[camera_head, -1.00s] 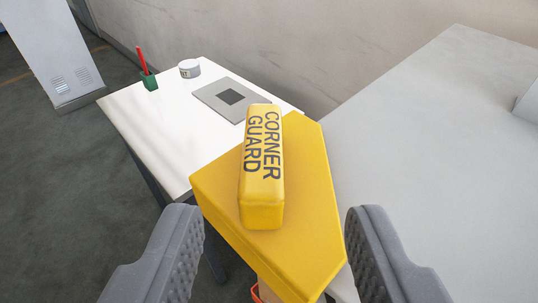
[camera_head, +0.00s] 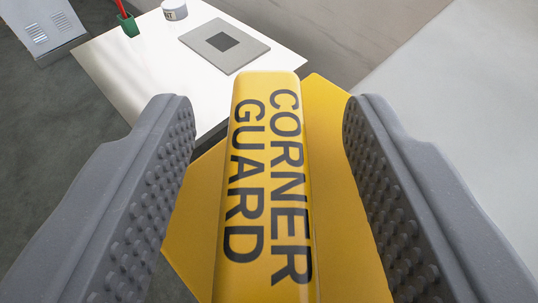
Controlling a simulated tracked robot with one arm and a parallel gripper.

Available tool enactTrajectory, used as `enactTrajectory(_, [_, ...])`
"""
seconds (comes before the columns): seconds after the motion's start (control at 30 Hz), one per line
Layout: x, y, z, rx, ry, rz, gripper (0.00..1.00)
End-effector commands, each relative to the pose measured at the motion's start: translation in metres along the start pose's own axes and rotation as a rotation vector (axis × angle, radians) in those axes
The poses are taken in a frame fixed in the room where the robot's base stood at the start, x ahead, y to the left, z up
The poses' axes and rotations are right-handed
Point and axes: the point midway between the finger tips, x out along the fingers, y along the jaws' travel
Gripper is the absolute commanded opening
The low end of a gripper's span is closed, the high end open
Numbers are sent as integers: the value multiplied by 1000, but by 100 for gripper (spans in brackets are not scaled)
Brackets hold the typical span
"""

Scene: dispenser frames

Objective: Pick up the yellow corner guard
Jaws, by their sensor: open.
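The yellow corner guard (camera_head: 268,170) is a long rounded block with "CORNER GUARD" in dark letters. It lies on a yellow flat-topped surface (camera_head: 335,150) and points away from me, its near end cut off by the bottom of the picture. My gripper (camera_head: 268,110) is open, with one grey studded finger on each side of the guard. There is a gap between each finger and the guard, and neither finger touches it.
A white table (camera_head: 130,75) stands beyond, with a grey plate with a dark square (camera_head: 222,62), a white round tub (camera_head: 174,9) and a green holder (camera_head: 128,26) with a red item. A pale surface (camera_head: 465,110) is at right. A grey cabinet (camera_head: 50,45) stands at the far left.

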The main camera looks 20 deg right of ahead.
Motion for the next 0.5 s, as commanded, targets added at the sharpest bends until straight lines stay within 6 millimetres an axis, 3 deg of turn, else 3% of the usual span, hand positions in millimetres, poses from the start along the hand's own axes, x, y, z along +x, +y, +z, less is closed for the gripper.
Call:
enactTrajectory(0.2, [0,0,0,-1,0,-1,43])
enactTrajectory(0.37, [0,-1,0,-1,0,-1,0])
enactTrajectory(0.5, [0,-1,0,-1,0,-1,0])
